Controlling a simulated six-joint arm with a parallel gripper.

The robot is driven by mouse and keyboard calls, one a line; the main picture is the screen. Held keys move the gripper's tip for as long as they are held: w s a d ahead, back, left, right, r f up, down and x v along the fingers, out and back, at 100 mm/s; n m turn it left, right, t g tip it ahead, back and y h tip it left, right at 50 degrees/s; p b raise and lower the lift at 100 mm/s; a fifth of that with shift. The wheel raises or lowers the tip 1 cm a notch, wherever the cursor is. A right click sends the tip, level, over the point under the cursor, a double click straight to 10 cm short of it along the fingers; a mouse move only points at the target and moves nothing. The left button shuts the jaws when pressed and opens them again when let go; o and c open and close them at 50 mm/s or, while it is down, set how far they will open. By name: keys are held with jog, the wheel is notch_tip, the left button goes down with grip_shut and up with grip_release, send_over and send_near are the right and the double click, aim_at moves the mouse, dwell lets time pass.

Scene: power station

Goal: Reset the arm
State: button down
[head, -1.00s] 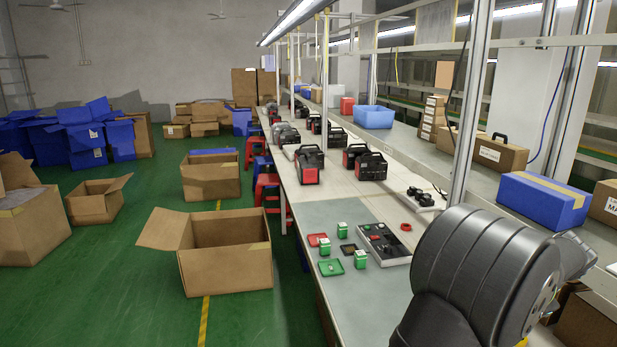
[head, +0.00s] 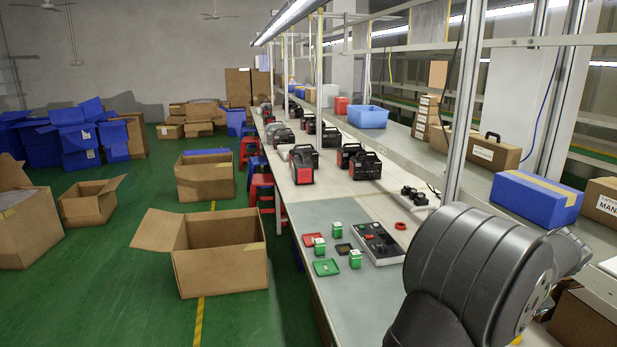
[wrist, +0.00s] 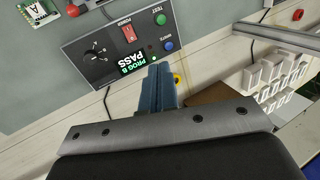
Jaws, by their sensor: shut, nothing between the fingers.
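My gripper (wrist: 158,85) shows in the wrist view as two blue-grey fingers closed together, with nothing between them. It points at a dark control box (wrist: 98,50) with a knob, a red power switch, green and blue buttons and a lit display reading "PROG B PASS". The fingertips overlap the box's lower edge in the picture; I cannot tell the gap. In the head view the same box (head: 378,243) lies on the grey mat (head: 338,290). My arm fills the lower right there, and my gripper is not visible in that view.
Black-and-red machines (head: 303,164) stand farther back. A blue carton (head: 537,197) is on the right shelf. The mat's front is clear.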

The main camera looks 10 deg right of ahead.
jog(key=shift+s+d+f+m+g, duration=0.1)
jog(key=shift+s+f+m, duration=0.1)
jog(key=shift+f+m, duration=0.2)
jog(key=shift+s+f+m+g, duration=0.1)
jog(key=shift+s+f+m, duration=0.1)
jog(key=shift+f+m, duration=0.2)
jog(key=shift+s+d+f+m+g, duration=0.1)
jog(key=shift+s+f+m, duration=0.1)
jog(key=shift+f+m, duration=0.15)
jog(key=w+a+r+n+h, duration=0.1)
jog(key=a+r+n, duration=0.3)
jog(key=a, duration=1)
jog(key=w+a+r+n, duration=0.1)
jog(key=a+r+n, duration=0.3)
jog(key=a, duration=1)
jog(key=s+a+f+n, duration=0.2)
jog(key=s+a+f, duration=0.1)
jog(key=a, duration=0.4)
jog(key=s+a+f+n, duration=0.2)
jog(key=s+a+n, duration=0.1)
jog(key=s+a, duration=0.3)
jog(key=s+a+f+n+t+h, duration=0.1)
jog(key=s+a+f+n, duration=0.2)
jog(key=a, duration=0.5)
jog(key=shift+s+f, duration=0.3)
jog(key=shift+s, duration=0.4)
jog(key=shift+a, duration=0.1)
